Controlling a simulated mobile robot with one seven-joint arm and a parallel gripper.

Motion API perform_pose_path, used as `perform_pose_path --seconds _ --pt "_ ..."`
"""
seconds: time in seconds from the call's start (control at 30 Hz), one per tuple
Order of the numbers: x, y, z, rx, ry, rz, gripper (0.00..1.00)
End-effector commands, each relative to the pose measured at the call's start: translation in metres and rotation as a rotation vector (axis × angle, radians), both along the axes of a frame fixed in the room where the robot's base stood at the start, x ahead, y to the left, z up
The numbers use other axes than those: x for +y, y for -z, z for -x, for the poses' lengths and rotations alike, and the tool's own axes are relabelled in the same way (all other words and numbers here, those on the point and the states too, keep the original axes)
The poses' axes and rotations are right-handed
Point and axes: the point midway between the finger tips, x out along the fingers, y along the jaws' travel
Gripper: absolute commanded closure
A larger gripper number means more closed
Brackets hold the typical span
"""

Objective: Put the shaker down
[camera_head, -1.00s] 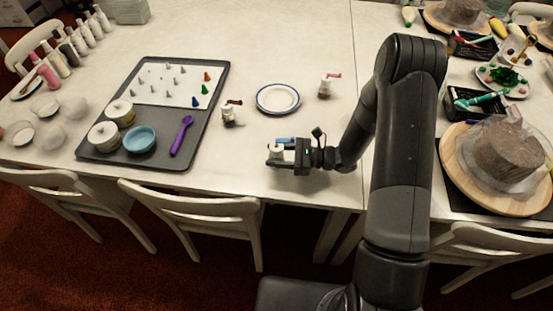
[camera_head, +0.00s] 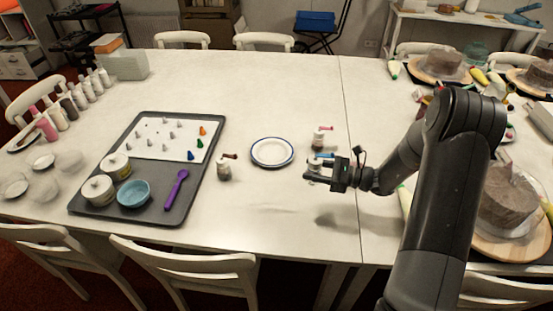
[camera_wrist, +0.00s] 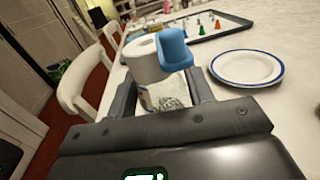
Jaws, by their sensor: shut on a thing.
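The held shaker is white with a blue top piece (camera_head: 322,156). My gripper (camera_head: 318,173) is shut on it, to the right of and a little nearer than the plate. In the wrist view the shaker (camera_wrist: 148,62) stands between the two fingers, its blue part (camera_wrist: 174,48) at the upper right. Its lower part is partly hidden by the gripper. A shadow on the table lies apart from the gripper, so the shaker appears to be held above the surface.
A blue-rimmed plate (camera_head: 272,152) lies left of my gripper. A pink-topped shaker (camera_head: 319,140) stands just behind it. A dark-red-topped shaker (camera_head: 224,170) stands left of the plate, beside the grey tray (camera_head: 205,185). The table front (camera_head: 275,225) is clear.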

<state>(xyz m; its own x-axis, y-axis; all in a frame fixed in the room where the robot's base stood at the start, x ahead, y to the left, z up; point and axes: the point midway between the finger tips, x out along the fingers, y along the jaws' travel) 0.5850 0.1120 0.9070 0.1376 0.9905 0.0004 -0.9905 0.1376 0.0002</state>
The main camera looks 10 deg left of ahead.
Motion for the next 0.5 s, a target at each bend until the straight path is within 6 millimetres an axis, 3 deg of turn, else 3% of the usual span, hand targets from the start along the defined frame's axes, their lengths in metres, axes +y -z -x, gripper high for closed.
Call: perform_pose_path --seconds 0.1,0.2,0.37,0.5 --pt "-0.004 -0.008 -0.053 -0.005 0.101 -0.001 0.80" --pt "-0.008 -0.015 -0.087 -0.004 0.172 -0.001 0.81" --pt "-0.012 -0.024 -0.119 -0.002 0.240 -0.001 0.81" --pt "0.001 -0.017 -0.129 0.001 0.254 -0.002 0.81"
